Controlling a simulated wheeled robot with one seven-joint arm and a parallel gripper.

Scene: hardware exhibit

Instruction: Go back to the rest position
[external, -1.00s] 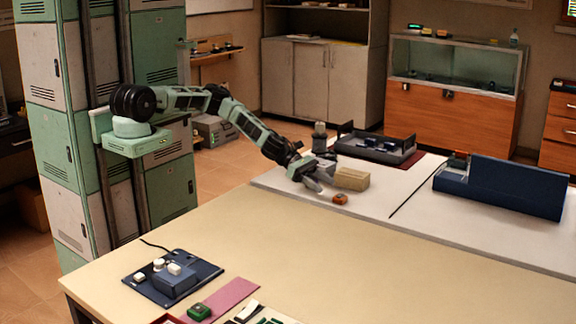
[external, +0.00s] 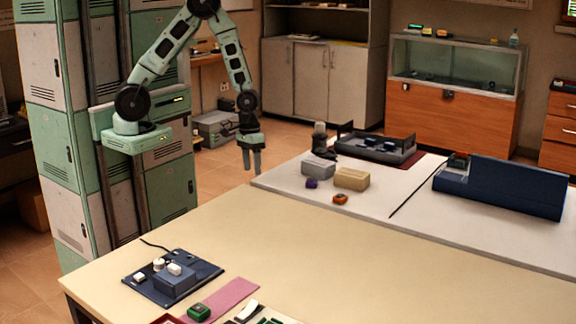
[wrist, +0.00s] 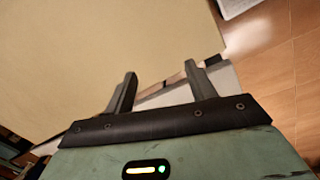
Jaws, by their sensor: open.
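My gripper (external: 251,165) hangs fingers-down in the external view, beyond the far left edge of the table, left of the white mat. My arm is folded up, with its elbow high near the locker column. In the wrist view my gripper (wrist: 160,85) shows two dark fingers apart with nothing between them. The fingers show against the table's edge and a strip of the mat.
The cream table (external: 300,240) has a wide bare middle. On the white mat (external: 410,215) lie a grey block (external: 318,167), a tan block (external: 351,179), a purple piece (external: 312,183) and an orange piece (external: 340,199).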

